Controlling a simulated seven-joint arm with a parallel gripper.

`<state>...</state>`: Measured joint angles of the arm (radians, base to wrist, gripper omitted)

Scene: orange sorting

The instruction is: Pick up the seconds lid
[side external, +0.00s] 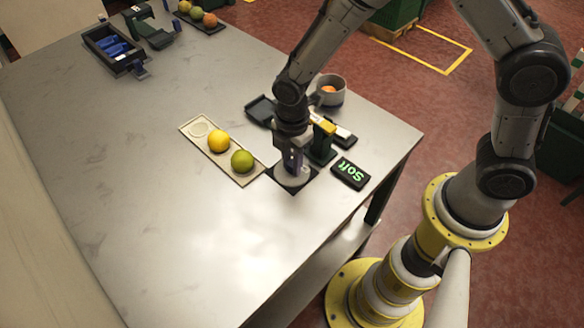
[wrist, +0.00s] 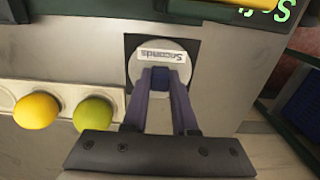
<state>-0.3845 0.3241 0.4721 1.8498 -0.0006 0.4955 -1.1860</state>
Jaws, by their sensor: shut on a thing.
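The seconds lid (wrist: 183,69) is a round grey disc with a white "Seconds" label and a blue knob (wrist: 160,78). It is over a dark square mat (wrist: 133,45); I cannot tell whether it rests on the mat or is just above. In the side view the lid (side external: 283,179) is partly hidden by my gripper (side external: 291,165), which points down at the table's near right part. In the wrist view my gripper (wrist: 162,76) is shut on the lid's knob, one finger on each side.
A pale tray (side external: 186,128) left of my gripper holds a yellow fruit (side external: 218,141) and a green fruit (side external: 242,161). A "Soft" sign (side external: 350,173) lies right. A grey cup (side external: 331,97) and a dark stand (side external: 322,143) are behind.

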